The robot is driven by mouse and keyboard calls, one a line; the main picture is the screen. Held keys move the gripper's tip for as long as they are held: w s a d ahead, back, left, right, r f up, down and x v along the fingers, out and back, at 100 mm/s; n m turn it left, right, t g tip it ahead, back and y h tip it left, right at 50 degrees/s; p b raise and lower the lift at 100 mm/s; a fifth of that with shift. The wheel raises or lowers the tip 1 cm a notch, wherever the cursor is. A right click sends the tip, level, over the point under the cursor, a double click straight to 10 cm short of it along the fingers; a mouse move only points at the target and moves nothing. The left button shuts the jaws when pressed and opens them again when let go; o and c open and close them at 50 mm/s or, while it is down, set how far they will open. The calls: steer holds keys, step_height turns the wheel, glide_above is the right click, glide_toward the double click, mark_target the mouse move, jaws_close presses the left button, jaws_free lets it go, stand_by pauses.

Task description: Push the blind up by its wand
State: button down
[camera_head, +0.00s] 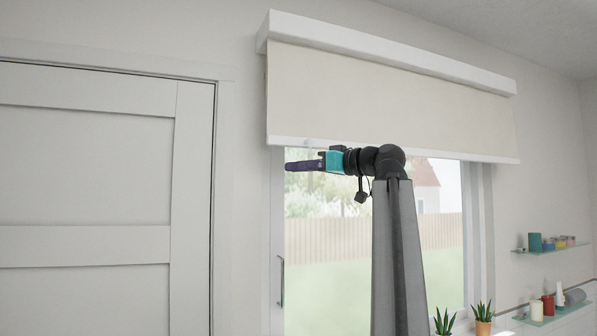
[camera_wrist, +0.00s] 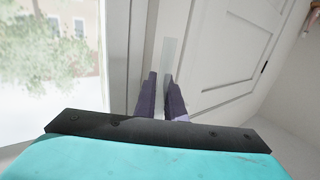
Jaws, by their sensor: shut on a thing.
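The cream roller blind (camera_head: 390,95) hangs from a white headrail (camera_head: 390,50) and covers the upper part of the window. Its pale bottom bar (camera_head: 400,150) runs just above my arm's wrist. My gripper (camera_head: 290,165) points left, just below the left end of that bar. In the wrist view, my gripper (camera_wrist: 160,76) has its purple fingers closed on a pale, see-through wand (camera_wrist: 170,53), which shows beyond the fingertips. Most of the wand is hidden or too faint to follow in the head view.
A white panelled door (camera_head: 85,190) stands to the left; it also shows in the wrist view (camera_wrist: 225,50). The window (camera_head: 330,240) has a handle (camera_head: 281,280) at its left.

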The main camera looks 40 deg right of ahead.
step_height(320, 180, up, 2)
steer(key=shift+r+p, duration=0.2)
steer(key=shift+p, duration=0.2)
steer(key=c, duration=1.8)
jaws_free()
steer(key=shift+c, duration=0.2)
steer(key=shift+s, duration=0.15)
steer(key=p+v, duration=0.3)
steer(key=v, duration=1)
steer(key=shift+s, duration=0.35)
steer(key=shift+d, duration=0.1)
